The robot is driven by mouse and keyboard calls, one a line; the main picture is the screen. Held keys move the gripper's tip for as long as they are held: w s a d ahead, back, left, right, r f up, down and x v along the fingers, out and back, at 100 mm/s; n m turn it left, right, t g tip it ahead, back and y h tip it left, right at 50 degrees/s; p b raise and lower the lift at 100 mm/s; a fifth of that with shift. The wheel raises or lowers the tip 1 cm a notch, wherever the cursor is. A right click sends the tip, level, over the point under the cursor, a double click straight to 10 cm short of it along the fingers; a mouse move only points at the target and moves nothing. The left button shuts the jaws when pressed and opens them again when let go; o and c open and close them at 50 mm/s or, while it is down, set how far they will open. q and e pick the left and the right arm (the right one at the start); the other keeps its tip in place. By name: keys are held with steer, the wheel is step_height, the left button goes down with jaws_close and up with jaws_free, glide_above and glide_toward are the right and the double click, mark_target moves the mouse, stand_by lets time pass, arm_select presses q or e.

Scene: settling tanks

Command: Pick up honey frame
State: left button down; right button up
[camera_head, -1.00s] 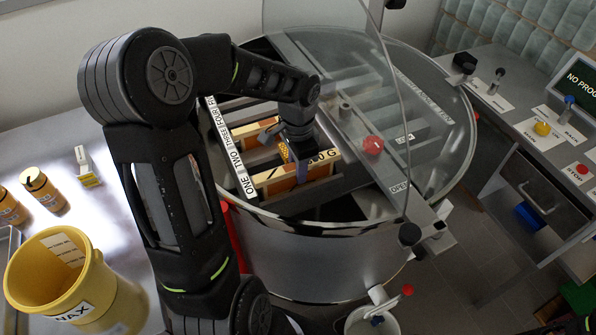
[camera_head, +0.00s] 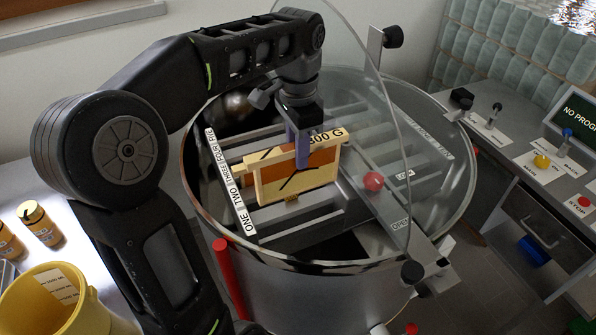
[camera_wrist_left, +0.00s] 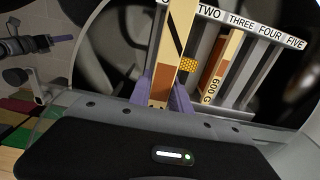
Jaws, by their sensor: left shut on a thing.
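A clear lid (camera_head: 350,60) stands raised over the drum. A red knob (camera_head: 373,181) sits on the crossbar beside the frame. A yellow bucket (camera_head: 85,318) and jars (camera_head: 38,222) stand at left; a control counter (camera_head: 550,160) is at right.

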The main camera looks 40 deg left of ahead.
arm_select(q)
steer(key=s+a, duration=0.4)
steer(key=s, duration=0.4)
steer(key=s+a, duration=0.4)
steer(key=s, duration=0.4)
steer(key=shift+a+r, duration=0.15)
